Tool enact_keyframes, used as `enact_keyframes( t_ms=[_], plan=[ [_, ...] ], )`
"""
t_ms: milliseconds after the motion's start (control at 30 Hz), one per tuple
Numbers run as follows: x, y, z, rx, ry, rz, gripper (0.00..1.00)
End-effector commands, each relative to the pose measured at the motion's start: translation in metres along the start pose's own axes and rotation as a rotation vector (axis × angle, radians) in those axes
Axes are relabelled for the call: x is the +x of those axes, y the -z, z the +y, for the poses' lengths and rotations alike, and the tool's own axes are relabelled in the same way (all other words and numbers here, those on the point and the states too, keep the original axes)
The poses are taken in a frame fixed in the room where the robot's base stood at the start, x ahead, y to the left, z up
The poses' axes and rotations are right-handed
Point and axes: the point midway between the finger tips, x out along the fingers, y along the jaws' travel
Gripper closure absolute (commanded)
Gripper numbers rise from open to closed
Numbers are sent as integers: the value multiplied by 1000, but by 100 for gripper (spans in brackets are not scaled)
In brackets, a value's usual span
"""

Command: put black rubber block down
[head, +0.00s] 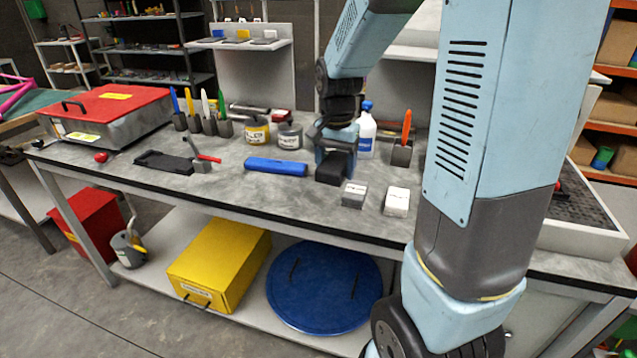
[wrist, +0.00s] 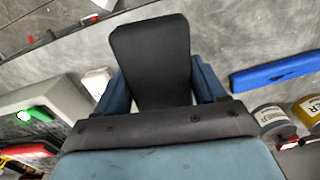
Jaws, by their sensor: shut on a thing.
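The black rubber block (head: 330,172) is in my gripper (head: 337,155), over the middle of the grey workbench (head: 240,190). In the wrist view the block (wrist: 151,52) sticks out beyond the blue fingers, one on each side of it. My gripper (wrist: 162,88) is shut on it. In the head view the block is low, close to the bench top. I cannot tell whether it touches the surface. Its upper part is hidden by the fingers.
A grey box (head: 354,195) and a white box (head: 397,201) stand just right of the block. Tins (head: 290,136) and a white bottle (head: 366,134) stand behind. Bare bench shows towards the front edge.

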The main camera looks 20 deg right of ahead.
Motion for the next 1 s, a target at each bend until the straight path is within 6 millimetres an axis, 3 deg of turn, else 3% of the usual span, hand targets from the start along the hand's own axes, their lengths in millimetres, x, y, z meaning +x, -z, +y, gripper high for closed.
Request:
enact_keyframes(
  t_ms=[333, 500, 700, 1000],
  plan=[
    [26, 36, -44, -6, -1, -2, 63],
    [49, 48, -58, -6, -2, -3, 63],
    [67, 60, -70, -6, 0, -1, 63],
    [79, 67, -77, -5, -1, -1, 63]
  ],
)
